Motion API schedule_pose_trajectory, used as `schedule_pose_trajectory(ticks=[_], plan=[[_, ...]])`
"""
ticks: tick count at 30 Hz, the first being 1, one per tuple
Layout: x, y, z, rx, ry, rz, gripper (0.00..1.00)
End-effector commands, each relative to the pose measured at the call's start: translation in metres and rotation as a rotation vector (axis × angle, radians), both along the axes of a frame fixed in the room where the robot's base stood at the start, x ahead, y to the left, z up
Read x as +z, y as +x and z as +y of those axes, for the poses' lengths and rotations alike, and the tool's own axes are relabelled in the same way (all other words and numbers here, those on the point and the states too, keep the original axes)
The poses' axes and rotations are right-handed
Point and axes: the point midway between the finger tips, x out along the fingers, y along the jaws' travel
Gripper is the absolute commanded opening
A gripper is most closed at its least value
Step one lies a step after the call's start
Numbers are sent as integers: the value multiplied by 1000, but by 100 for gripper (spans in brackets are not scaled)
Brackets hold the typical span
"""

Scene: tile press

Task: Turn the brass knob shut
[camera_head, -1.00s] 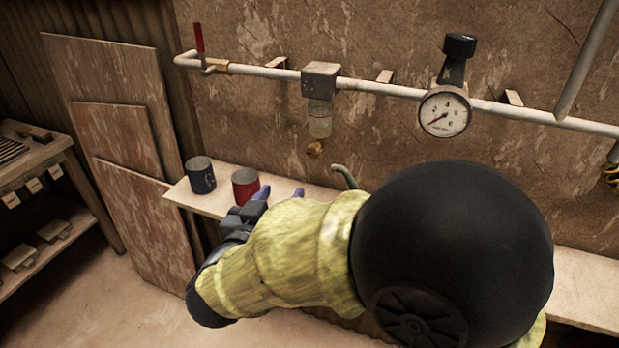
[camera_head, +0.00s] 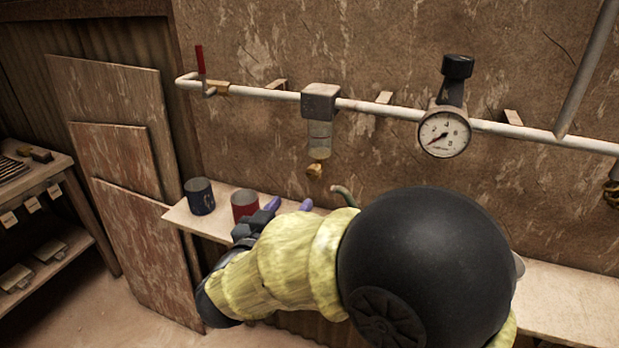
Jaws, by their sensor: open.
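The brass knob (camera_head: 314,171) hangs under the clear bowl (camera_head: 319,138) of the grey filter block (camera_head: 320,101) on the wall pipe. From this view I cannot tell how far it is turned. My gripper (camera_head: 288,205) is below and a little left of the knob, apart from it, with its purple fingertips spread over the shelf. It is open and empty. My yellow-sleeved arm and its black joint hide part of the shelf and the space to the right.
A pressure gauge (camera_head: 444,133) sits on the pipe (camera_head: 395,112) at right. The wall around the knob is clear.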

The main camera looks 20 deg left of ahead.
Motion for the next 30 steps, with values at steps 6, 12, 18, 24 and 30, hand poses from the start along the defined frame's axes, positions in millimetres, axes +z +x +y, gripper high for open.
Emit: schedule_pose_trajectory(ticks=[6, 12, 18, 24, 30], plan=[[0, 40, -4, -3, 0, 0, 50], [0, 75, -6, -2, 0, 0, 50], [0, 102, -8, -1, 1, 0, 50], [0, 110, -9, 2, 0, 0, 50], [0, 110, -8, 2, 0, 0, 48]])
